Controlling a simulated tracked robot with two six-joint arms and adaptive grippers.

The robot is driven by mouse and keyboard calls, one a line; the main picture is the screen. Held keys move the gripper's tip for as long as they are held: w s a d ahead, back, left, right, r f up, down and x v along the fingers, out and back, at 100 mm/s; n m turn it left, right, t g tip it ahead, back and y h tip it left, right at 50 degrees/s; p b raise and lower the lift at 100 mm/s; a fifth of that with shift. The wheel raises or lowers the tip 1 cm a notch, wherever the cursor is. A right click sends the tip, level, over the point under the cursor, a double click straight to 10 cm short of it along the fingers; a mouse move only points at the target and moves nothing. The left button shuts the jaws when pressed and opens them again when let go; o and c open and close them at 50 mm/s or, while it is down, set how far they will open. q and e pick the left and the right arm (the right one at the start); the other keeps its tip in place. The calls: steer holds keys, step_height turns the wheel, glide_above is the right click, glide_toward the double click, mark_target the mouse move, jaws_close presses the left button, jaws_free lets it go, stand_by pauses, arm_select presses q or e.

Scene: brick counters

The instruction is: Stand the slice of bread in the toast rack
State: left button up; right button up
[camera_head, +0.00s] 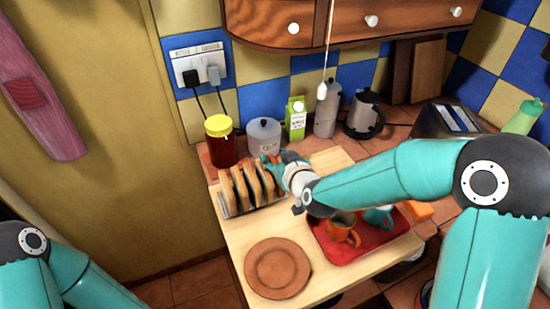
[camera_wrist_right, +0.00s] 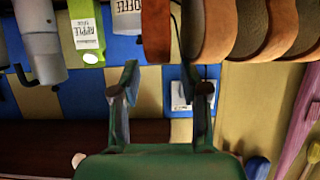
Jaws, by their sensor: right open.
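In the head view, the toast rack (camera_head: 232,212) stands on the pale wooden board with several upright slices in a row. The slice of bread (camera_head: 268,182) at the row's right end is closest to my right gripper (camera_head: 268,160). In the right wrist view, a slice (camera_wrist_right: 156,32) stands edge-on just beyond the open fingers of my right gripper (camera_wrist_right: 160,92), roughly in line with the gap between them. The gap between the fingers looks empty. The other slices (camera_wrist_right: 208,30) are to its right. My left arm shows, but its gripper is out of frame.
A jar with a yellow lid (camera_head: 220,140), a white canister (camera_head: 264,137) and a green carton (camera_head: 295,118) stand behind the rack. A brown plate (camera_head: 277,268) and a red tray (camera_head: 372,250) with cups lie in front. Bare board separates rack and plate.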

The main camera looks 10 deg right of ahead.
steer(key=shift+s, duration=0.1)
steer(key=v, duration=1.2)
stand_by(0.4)
